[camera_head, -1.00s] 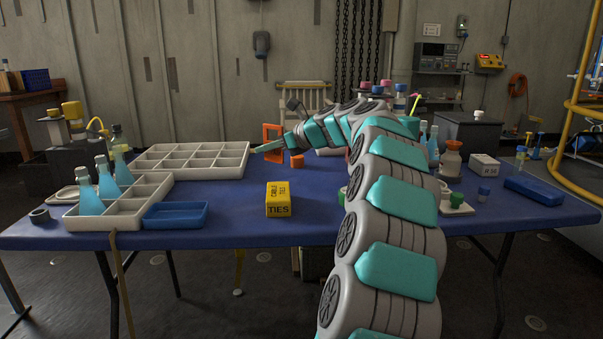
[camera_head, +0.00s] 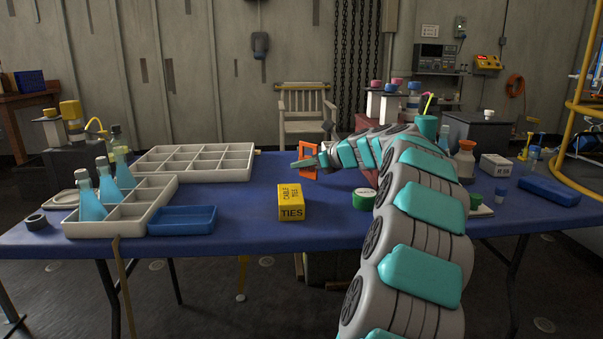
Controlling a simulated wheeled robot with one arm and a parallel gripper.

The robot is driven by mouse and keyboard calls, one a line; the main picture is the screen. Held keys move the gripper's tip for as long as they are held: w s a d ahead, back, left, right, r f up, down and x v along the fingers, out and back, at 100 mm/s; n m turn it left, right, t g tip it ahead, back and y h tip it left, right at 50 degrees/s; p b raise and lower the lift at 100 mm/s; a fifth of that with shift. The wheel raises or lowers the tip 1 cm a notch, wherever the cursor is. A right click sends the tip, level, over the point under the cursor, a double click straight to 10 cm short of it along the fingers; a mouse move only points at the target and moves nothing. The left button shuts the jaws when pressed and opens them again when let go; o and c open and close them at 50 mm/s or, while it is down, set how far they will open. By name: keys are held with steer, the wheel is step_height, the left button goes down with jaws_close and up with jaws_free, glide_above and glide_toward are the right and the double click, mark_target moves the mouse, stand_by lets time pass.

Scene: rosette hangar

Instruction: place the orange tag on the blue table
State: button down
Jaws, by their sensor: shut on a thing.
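The orange tag (camera_head: 309,148) is upright over the middle back part of the blue table (camera_head: 245,210). My gripper (camera_head: 304,163) reaches in from the right and is shut on the tag, crossing in front of it. The gripper hides the tag's middle; orange shows above and below the fingers. I cannot tell whether the tag's lower edge touches the table top.
A yellow cable-ties box (camera_head: 291,203) stands in front of the tag. White divided trays (camera_head: 200,180), blue bottles (camera_head: 106,187) and a blue tray (camera_head: 181,220) are to the left. A green-and-white round item (camera_head: 364,199) is near my arm. Bare table lies around the box.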

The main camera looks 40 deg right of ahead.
step_height(320, 180, down, 2)
steer(key=c, duration=1)
jaws_free()
steer(key=shift+r, duration=0.2)
steer(key=p+v, duration=0.4)
steer(key=v, duration=0.2)
steer(key=shift+s+d+r, duration=0.1)
steer(key=shift+s+r, duration=0.05)
steer(key=shift+s+d+r+p, duration=0.1)
steer(key=shift+s+p, duration=0.35)
